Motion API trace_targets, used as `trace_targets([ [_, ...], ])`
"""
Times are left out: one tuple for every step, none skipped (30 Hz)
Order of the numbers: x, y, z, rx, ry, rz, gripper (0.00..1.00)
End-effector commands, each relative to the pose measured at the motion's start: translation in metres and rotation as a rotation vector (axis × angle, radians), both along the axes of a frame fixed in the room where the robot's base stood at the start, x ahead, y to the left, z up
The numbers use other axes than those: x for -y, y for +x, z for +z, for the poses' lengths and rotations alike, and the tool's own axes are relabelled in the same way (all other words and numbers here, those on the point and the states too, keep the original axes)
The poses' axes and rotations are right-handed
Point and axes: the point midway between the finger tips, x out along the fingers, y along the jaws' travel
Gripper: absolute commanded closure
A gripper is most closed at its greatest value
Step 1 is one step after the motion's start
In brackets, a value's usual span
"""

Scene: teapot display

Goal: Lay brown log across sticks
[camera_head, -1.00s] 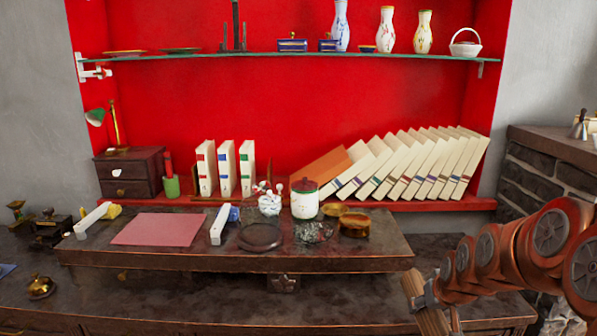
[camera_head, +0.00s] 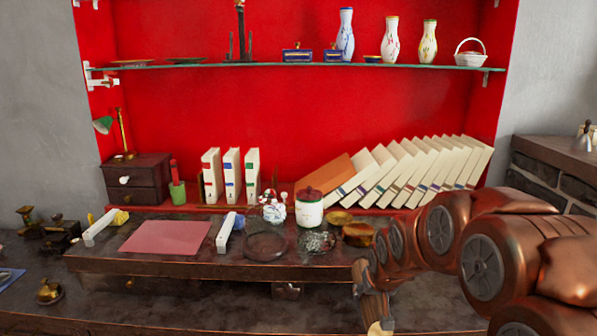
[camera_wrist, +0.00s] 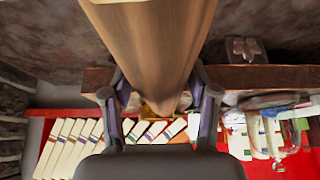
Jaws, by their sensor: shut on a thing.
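The brown log (camera_wrist: 150,45) is held between the two fingers of my gripper (camera_wrist: 158,98) in the wrist view. In the head view, the log's pale end (camera_head: 379,328) shows at the bottom, below my gripper (camera_head: 372,292). The gripper is in front of the raised shelf's right end, and my arm hides part of it. Two white sticks lie on the raised shelf to the left: one (camera_head: 99,228) left of a pink sheet (camera_head: 165,237), the other (camera_head: 226,232) right of it. They are apart and roughly parallel.
A dark round dish (camera_head: 265,246), a glass dish (camera_head: 317,242), a lidded white jar (camera_head: 309,210) and a brass bowl (camera_head: 359,235) stand right of the sticks. Books (camera_head: 231,175) stand behind. A brass bell (camera_head: 49,292) sits at lower left.

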Motion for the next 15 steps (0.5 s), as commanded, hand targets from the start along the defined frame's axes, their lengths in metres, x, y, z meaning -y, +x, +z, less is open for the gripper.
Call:
trace_targets([
  [0.0,-0.001,0.008,-0.002,-0.001,0.0,0.97],
  [0.0,-0.002,0.008,-0.001,0.0,0.0,0.97],
  [0.0,-0.003,0.009,-0.001,0.0,0.001,0.97],
  [0.0,-0.005,0.009,-0.003,-0.001,0.0,0.97],
  [0.0,-0.007,0.009,-0.005,-0.001,0.0,0.97],
  [0.0,-0.008,0.009,-0.004,-0.001,0.0,0.97],
  [0.0,-0.009,0.01,-0.002,-0.001,0.0,0.97],
  [0.0,-0.01,0.01,-0.001,-0.001,0.0,0.97],
  [0.0,-0.012,0.01,-0.002,-0.001,0.0,0.97],
  [0.001,-0.014,0.01,-0.003,-0.001,0.0,0.97],
  [0.001,-0.015,0.009,-0.002,-0.001,0.0,0.97],
  [0.001,-0.017,0.009,-0.002,0.0,0.0,0.97],
  [0.001,-0.018,0.008,-0.003,0.0,-0.001,0.97],
  [0.001,-0.02,0.008,-0.004,0.0,-0.001,0.97],
  [0.001,-0.021,0.007,-0.004,0.0,-0.001,0.97],
])
